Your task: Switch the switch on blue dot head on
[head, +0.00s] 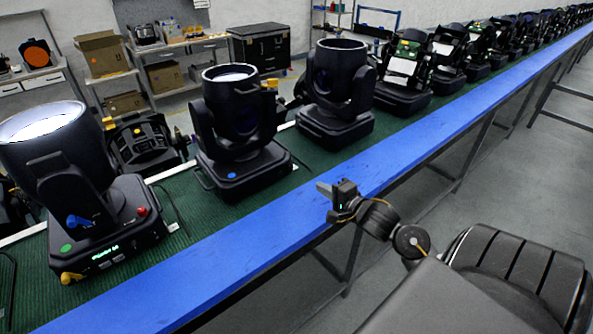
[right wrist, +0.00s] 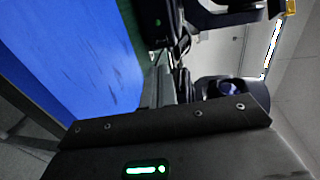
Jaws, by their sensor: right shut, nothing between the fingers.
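The blue dot head (head: 240,130) is a black par can on the green mat, its open top facing up. Its blue dot (head: 232,176) is on the front of its base. I cannot make out a switch on it, and no lit display shows on its base. My right gripper (head: 325,188) is shut and empty, above the blue table edge, to the right of this head and apart from it. Its closed fingers also show in the right wrist view (right wrist: 165,85). My left gripper is not in view.
A larger head (head: 85,180) with a green dot and lit green text stands at left. Another head (head: 337,95) stands beyond the blue dot head, and a row of fixtures recedes right. The blue table edge (head: 240,250) is bare. Cables lie on the mat.

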